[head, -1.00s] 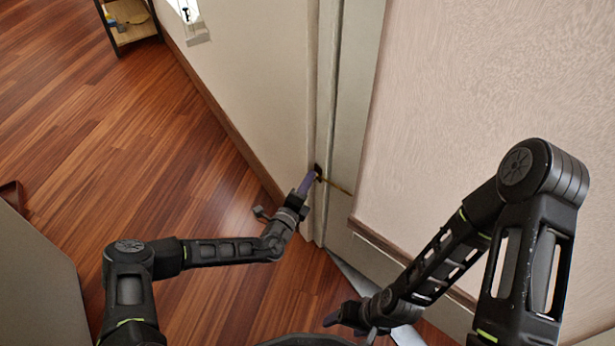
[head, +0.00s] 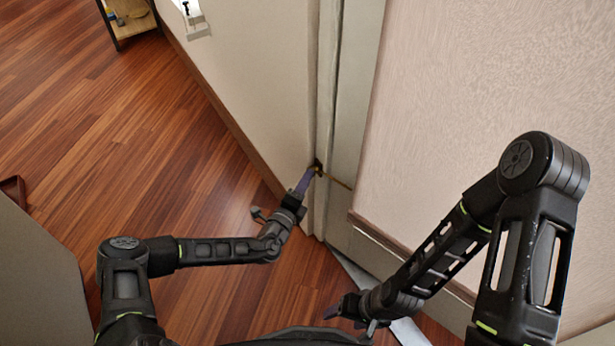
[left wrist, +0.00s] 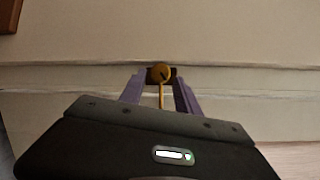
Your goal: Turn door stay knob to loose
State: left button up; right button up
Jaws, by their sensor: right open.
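The brass door stay knob (left wrist: 159,72) shows in the left wrist view on a dark mount at the door edge, with a thin brass rod (left wrist: 161,98) running from it. The stay also shows small in the head view (head: 341,183). My left gripper (head: 314,172) reaches up to it, its purple fingers apart on either side of the knob. I cannot tell whether they touch it. In the head view the gripper partly hides the knob. My right gripper (head: 333,312) is low at the bottom centre, open and away from the stay.
The pale door panel (head: 470,110) fills the right side. A cream wall (head: 255,80) with a brown baseboard runs left of the frame. A small shelf (head: 130,25) stands at the far left. Wooden floor (head: 110,130) is open on the left, beside a grey panel (head: 40,270).

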pick_arm(q)
jog(key=p+v, duration=0.1)
jog(key=v, duration=0.4)
jog(key=shift+s+a, duration=0.1)
jog(key=shift+s, duration=0.2)
